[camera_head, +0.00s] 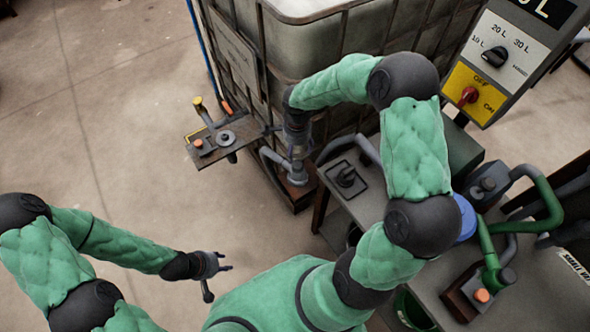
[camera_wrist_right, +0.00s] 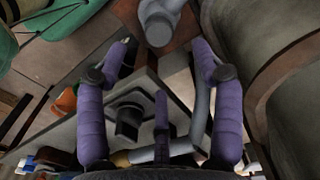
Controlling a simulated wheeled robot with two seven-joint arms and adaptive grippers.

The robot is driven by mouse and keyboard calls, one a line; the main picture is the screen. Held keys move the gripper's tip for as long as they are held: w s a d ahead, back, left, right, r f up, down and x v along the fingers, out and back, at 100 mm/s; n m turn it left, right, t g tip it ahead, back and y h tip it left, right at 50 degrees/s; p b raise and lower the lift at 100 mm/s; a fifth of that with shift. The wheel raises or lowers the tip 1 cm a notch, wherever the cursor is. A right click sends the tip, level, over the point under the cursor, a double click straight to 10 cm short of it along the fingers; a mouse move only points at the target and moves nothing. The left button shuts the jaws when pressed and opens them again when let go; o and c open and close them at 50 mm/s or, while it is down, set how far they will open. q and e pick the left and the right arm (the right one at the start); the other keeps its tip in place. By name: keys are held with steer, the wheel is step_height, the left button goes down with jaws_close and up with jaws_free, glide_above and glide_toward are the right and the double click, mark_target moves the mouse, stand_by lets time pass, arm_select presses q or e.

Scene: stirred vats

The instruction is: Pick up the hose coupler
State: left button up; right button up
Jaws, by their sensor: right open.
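A grey coupler-like fitting (camera_head: 297,174) sits at the end of a curved grey hose by the foot of the caged tank. I take it for the hose coupler, though I cannot be sure. In the right wrist view the grey fitting (camera_wrist_right: 160,22) is beyond my fingertips, near the top edge. My right gripper (camera_head: 297,140) points down just above the fitting. In the wrist view its purple fingers (camera_wrist_right: 164,50) are spread, with nothing held between them. My left gripper (camera_head: 220,278) is open and empty over the floor at the lower left.
The caged tank (camera_head: 330,45) stands close behind my right gripper. A small shelf (camera_head: 225,140) with an orange button is left of it. A bench (camera_head: 540,265) with a black fitting (camera_head: 346,177) and green pipe (camera_head: 545,195) is right. A control box (camera_head: 505,60) stands upper right. Left floor is clear.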

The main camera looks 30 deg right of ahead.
steer(key=b, duration=0.1)
glide_above(297, 165)
steer(key=f, duration=0.4)
steer(key=shift+w, duration=0.2)
step_height(297, 165, down, 5)
steer(key=shift+s+f+b, duration=0.1)
steer(key=shift+b, duration=1.15)
steer(key=shift+c, duration=0.3)
jaws_close()
